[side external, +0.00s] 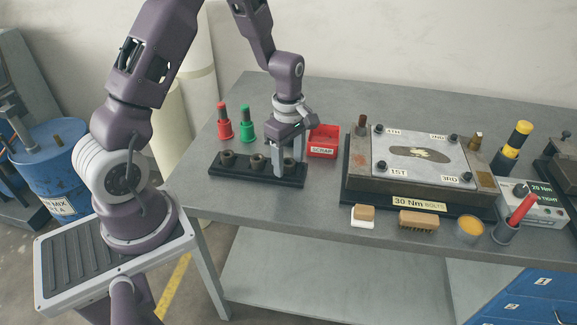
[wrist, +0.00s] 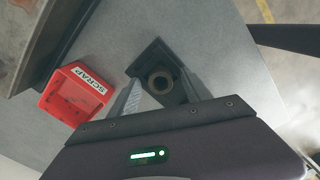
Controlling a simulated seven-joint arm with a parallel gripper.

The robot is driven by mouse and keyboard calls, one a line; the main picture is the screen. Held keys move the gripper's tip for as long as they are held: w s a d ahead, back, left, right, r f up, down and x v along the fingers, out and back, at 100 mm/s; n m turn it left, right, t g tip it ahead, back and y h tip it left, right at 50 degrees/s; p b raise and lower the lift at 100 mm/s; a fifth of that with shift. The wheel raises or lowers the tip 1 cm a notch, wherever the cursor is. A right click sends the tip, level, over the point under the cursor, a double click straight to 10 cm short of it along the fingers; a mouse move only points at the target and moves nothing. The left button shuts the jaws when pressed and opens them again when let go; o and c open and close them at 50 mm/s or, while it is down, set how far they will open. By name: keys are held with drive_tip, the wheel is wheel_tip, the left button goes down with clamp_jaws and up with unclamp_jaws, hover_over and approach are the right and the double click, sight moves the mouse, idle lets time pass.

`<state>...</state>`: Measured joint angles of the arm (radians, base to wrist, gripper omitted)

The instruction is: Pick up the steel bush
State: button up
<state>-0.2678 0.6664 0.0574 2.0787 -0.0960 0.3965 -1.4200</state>
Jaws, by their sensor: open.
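A black rack (side external: 240,174) on the bench holds a row of small ring-shaped bushes. A dark bush (side external: 227,157) sits at its left end and a brownish bush (side external: 258,161) sits in the middle. My gripper (side external: 287,170) is open and points down over the rack's right end. In the wrist view, one round bush with a dark hole (wrist: 160,82) shows between the two fingers of my gripper (wrist: 162,92), at the rack's end. In the side view my fingers partly hide this bush. I cannot tell its metal by colour, nor whether the fingers touch it.
A red SCRAP bin (side external: 323,141) stands close right of my gripper. A bolting fixture (side external: 412,180) fills the middle of the bench. The bench front left is clear.

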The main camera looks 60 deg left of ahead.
clamp_jaws()
wheel_tip(320, 180, up, 10)
idle(0.5)
